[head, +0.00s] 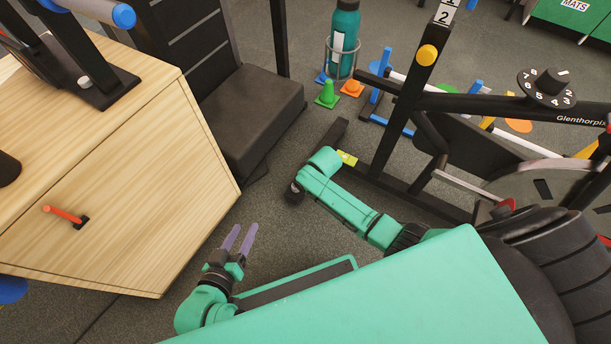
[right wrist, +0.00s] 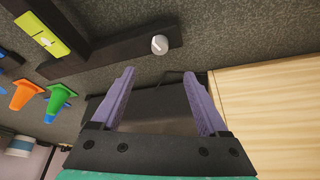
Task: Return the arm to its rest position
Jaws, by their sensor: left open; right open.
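My left gripper (head: 242,231) has two purple fingers, spread apart with nothing between them. It is low in the head view, above the dark floor and right of the wooden cabinet. My right arm reaches left across the floor in the head view, beside the black exercise machine's frame; its gripper fingers are hidden there. In the right wrist view my right gripper (right wrist: 158,78) shows two purple fingers wide apart and empty. A dark surface lies behind them, with pale wood to the right.
The wooden cabinet (head: 130,190) with a red handle stands at left. A black padded bench (head: 245,115) is behind it. The black machine frame (head: 395,140) stands at right. A teal bottle (head: 344,35), green cone (head: 328,95) and orange cone (head: 351,88) are at the back.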

